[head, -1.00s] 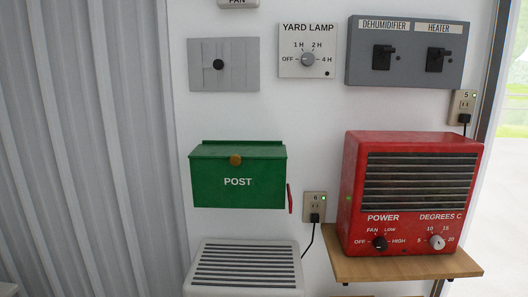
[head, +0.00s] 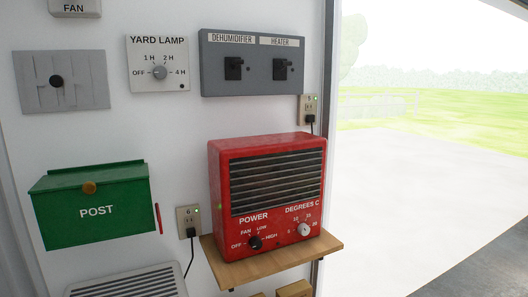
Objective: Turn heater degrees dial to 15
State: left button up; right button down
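The red heater (head: 225,190) stands on a small wooden shelf on the white wall. Its white degrees dial (head: 304,229) is at the lower right of the front, under the label DEGREES C, with marks around it. The dial's pointer is too small to read surely. The black power dial (head: 255,242) is to its left, among the marks OFF, FAN, LOW and HIGH. Neither of my grippers is in view.
The wooden shelf (head: 270,260) juts out under the heater. A grey switch box (head: 208,80) with dehumidifier and heater switches is above. A green post box (head: 95,225), yard lamp dial (head: 159,72) and outlet (head: 189,219) are to the left. A wide opening (head: 420,170) to outdoors is on the right.

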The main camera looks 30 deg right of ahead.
aim_at(304, 229)
jog(key=z, duration=1.3)
